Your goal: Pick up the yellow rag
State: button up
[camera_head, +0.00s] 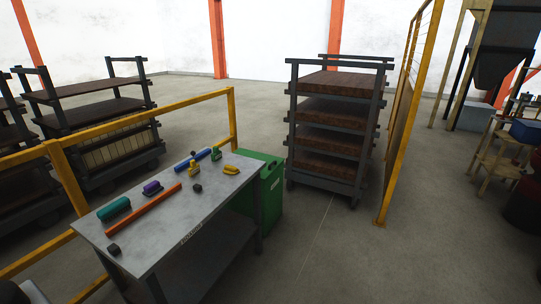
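A metal table (165,225) stands in front of me, left of the middle. A low, flat yellow thing (231,171) lies near its far right edge and may be the yellow rag; it is too small to be sure. My gripper is not in view.
The table also holds a teal tool (114,209), a purple tool (152,188), an orange bar (150,208), a blue roll (192,160) and dark blocks. Yellow railing (150,119) runs behind it. A green bin (270,195) stands at its right. Floor right of it is clear.

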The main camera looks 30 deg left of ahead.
aim_at(228, 170)
jog(key=u, duration=0.4)
jog(key=i, duration=1.9)
jog(key=u, duration=1.8)
jog(key=i, duration=1.45)
jog(key=u, duration=0.7)
